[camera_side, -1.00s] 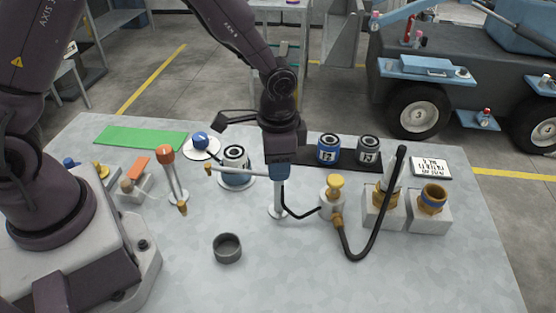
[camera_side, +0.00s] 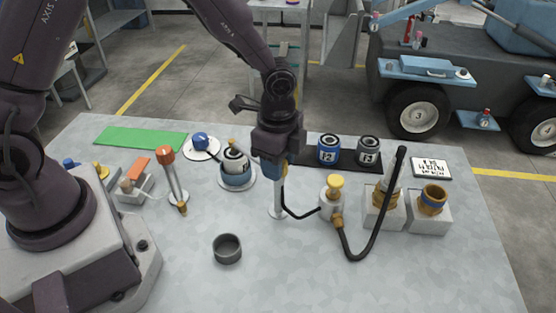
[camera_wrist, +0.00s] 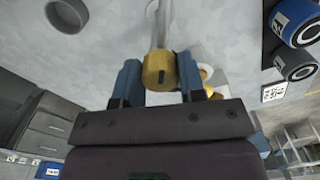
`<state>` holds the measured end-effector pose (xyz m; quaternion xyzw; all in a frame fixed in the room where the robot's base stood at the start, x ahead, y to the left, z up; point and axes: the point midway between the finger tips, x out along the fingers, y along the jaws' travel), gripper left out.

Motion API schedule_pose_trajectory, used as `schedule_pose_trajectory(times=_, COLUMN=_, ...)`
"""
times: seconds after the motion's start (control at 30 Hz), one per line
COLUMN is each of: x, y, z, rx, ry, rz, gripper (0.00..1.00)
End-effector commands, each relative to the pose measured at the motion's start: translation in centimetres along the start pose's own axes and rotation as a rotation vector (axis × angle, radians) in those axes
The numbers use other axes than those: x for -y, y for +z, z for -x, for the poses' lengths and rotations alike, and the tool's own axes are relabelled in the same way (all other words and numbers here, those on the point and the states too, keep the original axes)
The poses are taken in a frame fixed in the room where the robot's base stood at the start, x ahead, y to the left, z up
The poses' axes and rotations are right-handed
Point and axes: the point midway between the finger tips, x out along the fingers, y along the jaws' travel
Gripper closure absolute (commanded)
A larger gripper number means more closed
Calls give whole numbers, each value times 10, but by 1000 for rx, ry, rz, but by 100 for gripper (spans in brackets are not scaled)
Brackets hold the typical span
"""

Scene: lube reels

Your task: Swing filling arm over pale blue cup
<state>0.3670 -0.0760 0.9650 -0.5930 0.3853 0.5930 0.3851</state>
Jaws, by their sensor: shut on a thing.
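The filling arm stands on a white post (camera_side: 278,205) right of the cup. A brass tip (camera_side: 232,142) shows at the cup's far upper edge in the side view; whether it is centred over the cup I cannot tell. Most of the arm's tube is hidden behind my wrist. My gripper (camera_side: 278,160) is at the top of the post. In the wrist view its blue fingers are shut on the filling arm's brass part (camera_wrist: 160,70).
A grey cup (camera_side: 227,248) stands in front. A orange-topped post (camera_side: 172,180) is to the left. Two cans (camera_side: 328,150) stand on a black mat behind. A yellow-topped valve (camera_side: 334,195) with a black hose is to the right. The front right table is clear.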

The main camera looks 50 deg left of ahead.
Motion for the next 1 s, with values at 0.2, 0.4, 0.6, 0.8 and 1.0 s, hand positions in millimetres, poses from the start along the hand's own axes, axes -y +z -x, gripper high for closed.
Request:
schedule_pose_trajectory(times=0.2, x=0, y=1, z=1, rx=3, ry=0, rz=-11, gripper=100)
schedule_pose_trajectory(times=0.4, x=0, y=1, z=1, rx=3, ry=0, rz=-11, gripper=100)
schedule_pose_trajectory(times=0.6, x=0, y=0, z=1, rx=2, ry=0, rz=-10, gripper=37)
schedule_pose_trajectory(times=0.8, x=0, y=0, z=1, rx=1, ry=0, rz=-9, gripper=37)
schedule_pose_trajectory(times=1.0, x=1, y=0, z=15, rx=-1, ry=-4, rz=-8, gripper=37)
